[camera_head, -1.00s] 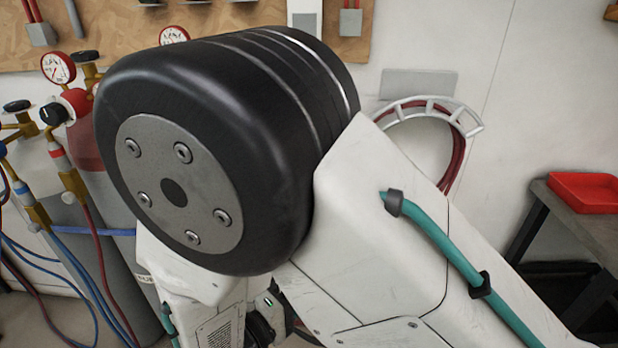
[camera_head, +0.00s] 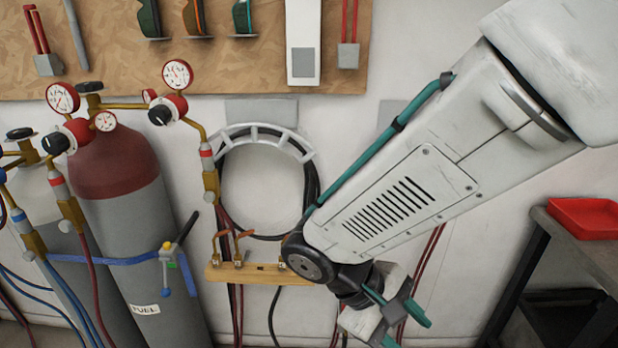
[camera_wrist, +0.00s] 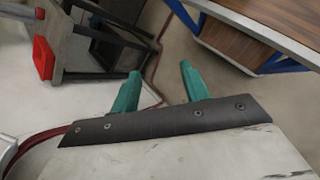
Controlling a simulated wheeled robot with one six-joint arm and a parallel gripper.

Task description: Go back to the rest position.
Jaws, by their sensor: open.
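My gripper (camera_head: 405,312) hangs at the lower middle of the head view, at the end of my white arm, with its teal fingers pointing down and right. In the wrist view my gripper (camera_wrist: 160,92) shows two teal fingers standing well apart. The gripper holds nothing and touches nothing that I can see. My upper arm crosses the right half of the head view and hides part of the wall behind it.
Gas cylinders (camera_head: 122,215) with gauges stand at the left. A hose hanger (camera_head: 262,133) and a wooden rail (camera_head: 228,272) are on the wall. A red tray (camera_head: 585,218) sits on a dark table at the right. A wooden-topped table (camera_wrist: 250,45) shows in the wrist view.

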